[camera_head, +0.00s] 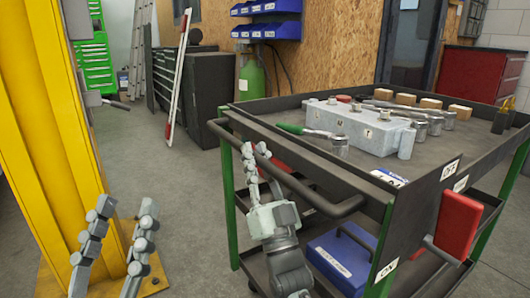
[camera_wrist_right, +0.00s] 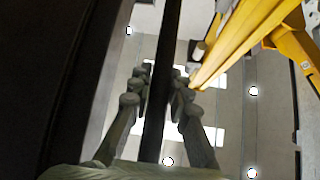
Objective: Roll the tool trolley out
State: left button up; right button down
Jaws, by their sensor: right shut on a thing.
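The tool trolley (camera_head: 428,172) stands at the right in the head view, with a black top tray, green legs and a black push handle (camera_head: 312,196) on its near left side. My right gripper (camera_head: 256,153) is shut on the handle. In the right wrist view its fingers (camera_wrist_right: 160,78) lie on both sides of the dark handle bar (camera_wrist_right: 161,40). My left gripper (camera_head: 127,207) is open and empty at the lower left, apart from the trolley. A red block (camera_head: 458,222) with a lever sits on the trolley's near end, by OFF and ON labels. The trolley's wheels are mostly hidden.
A yellow post (camera_head: 50,130) stands close at the left. The trolley carries a grey block (camera_head: 358,128), sockets, a green-handled tool and wooden blocks, with a blue case (camera_head: 342,258) below. A black cabinet (camera_head: 205,95) and ladder stand behind. Floor between post and trolley is clear.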

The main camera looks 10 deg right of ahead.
jog(key=shift+s+a, duration=0.15)
jog(key=shift+a, duration=0.25)
jog(key=c, duration=1.4)
grip_release()
jog(key=shift+f, duration=0.1)
jog(key=v, duration=1.2)
